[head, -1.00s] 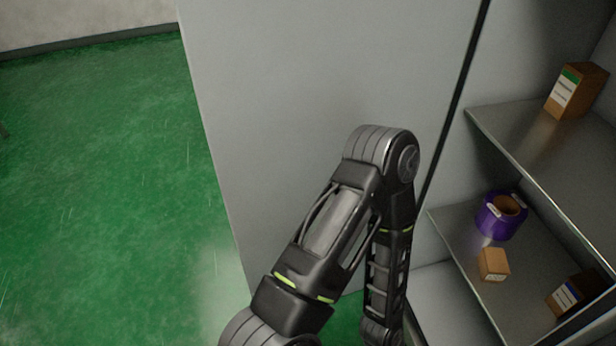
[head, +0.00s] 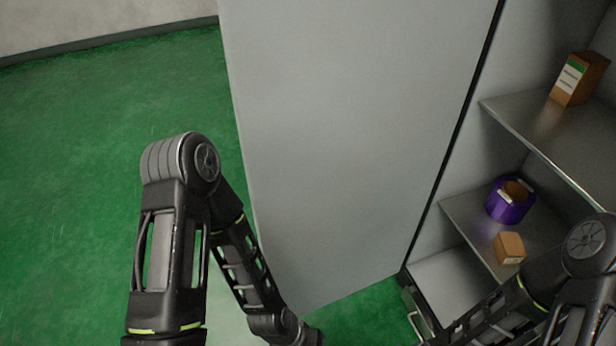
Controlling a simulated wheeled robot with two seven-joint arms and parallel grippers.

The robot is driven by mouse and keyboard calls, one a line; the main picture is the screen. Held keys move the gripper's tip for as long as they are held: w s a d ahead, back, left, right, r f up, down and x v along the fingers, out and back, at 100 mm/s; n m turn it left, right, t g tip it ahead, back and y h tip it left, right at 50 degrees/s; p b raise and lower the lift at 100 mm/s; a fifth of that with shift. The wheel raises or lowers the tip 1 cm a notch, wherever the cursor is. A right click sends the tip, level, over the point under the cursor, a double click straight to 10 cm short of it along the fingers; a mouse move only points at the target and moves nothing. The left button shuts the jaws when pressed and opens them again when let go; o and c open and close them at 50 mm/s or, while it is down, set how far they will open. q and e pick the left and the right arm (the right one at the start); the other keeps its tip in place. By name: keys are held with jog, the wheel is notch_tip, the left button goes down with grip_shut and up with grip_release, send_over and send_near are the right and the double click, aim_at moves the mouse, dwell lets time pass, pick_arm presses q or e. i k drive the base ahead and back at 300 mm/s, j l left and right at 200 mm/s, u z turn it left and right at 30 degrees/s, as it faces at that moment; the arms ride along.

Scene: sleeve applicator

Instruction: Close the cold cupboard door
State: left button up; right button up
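The cold cupboard door (head: 350,140) is a large pale grey panel standing open, left of the cupboard's interior. A dark gap runs along its right edge, beside the cupboard. My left arm comes up from the bottom left, with its elbow in front of the door's left edge and its forearm running down along the door's lower left. My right arm crosses the lower right, in front of the cupboard's lower part. Both grippers are out of frame below. I cannot tell whether either arm touches the door.
The cupboard's metal shelves hold a brown carton with a green and white label (head: 578,78), a purple roll (head: 510,201) and a small brown box (head: 509,248). Green floor (head: 90,170) lies clear to the left, up to a pale wall (head: 100,22).

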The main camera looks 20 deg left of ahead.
aim_at(348, 113)
jog(key=j+z, duration=0.4)
jog(key=j, duration=0.3)
jog(key=k+j+z, duration=0.15)
jog(key=j+z, duration=0.25)
jog(key=j, duration=0.25)
jog(key=i+j+z, duration=0.15)
jog(key=j+z, duration=0.25)
jog(key=j, duration=0.3)
jog(key=j+z, duration=0.35)
jog(key=j, duration=0.35)
jog(key=j+z, duration=0.4)
jog(key=j, duration=0.3)
jog(key=k+j+z, duration=0.2)
jog(key=j+z, duration=0.15)
jog(key=j, duration=0.35)
jog(key=k+u, duration=0.15)
jog(key=u, duration=0.25)
jog(key=k+u, duration=0.2)
jog(key=u, duration=0.15)
jog(key=k+u, duration=0.15)
jog(key=u, duration=0.25)
